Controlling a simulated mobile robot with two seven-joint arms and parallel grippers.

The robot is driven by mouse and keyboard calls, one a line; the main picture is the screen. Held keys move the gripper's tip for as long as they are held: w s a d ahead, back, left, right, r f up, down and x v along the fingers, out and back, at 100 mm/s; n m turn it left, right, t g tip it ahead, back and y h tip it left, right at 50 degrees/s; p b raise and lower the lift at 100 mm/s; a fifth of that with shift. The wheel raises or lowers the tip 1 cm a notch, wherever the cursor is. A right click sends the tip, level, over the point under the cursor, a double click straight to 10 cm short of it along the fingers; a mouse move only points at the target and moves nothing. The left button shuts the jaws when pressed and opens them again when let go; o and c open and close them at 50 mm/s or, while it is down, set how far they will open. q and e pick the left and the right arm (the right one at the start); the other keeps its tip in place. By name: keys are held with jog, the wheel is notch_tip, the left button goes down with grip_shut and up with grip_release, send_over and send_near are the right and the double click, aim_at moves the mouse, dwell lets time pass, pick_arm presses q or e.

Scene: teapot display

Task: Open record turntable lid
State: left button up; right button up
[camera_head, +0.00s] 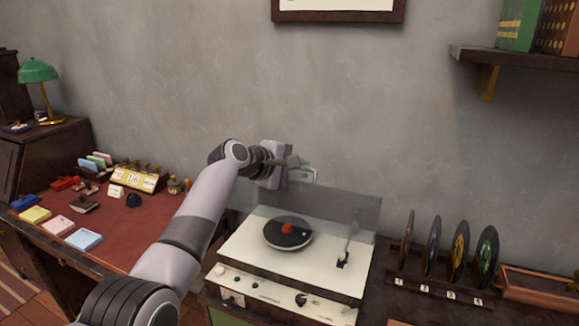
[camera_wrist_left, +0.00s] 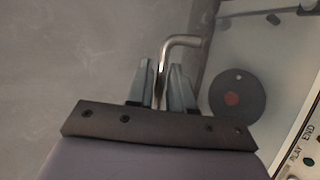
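The record turntable (camera_head: 262,265) stands on a cabinet at the lower middle of the head view. Its grey see-through lid (camera_head: 335,208) stands raised along the back edge. A black record with a red centre (camera_head: 287,232) lies on the deck; it also shows in the left wrist view (camera_wrist_left: 236,97). My left gripper (camera_head: 290,162) is at the lid's upper left. A bent metal handle (camera_wrist_left: 182,41) runs between its two fingers in the left wrist view; they are close on both sides and look shut on it. My right gripper is not in view.
A record rack (camera_head: 440,286) stands right of the turntable. A desk (camera_head: 115,236) with coloured boxes and a green lamp (camera_head: 38,72) is on the left. A wall shelf (camera_head: 515,56) hangs at upper right. The grey wall is close behind the lid.

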aim_at(277, 195)
pick_arm(q)
jog(key=shift+b+v, duration=0.35)
jog(key=shift+v, duration=3.1)
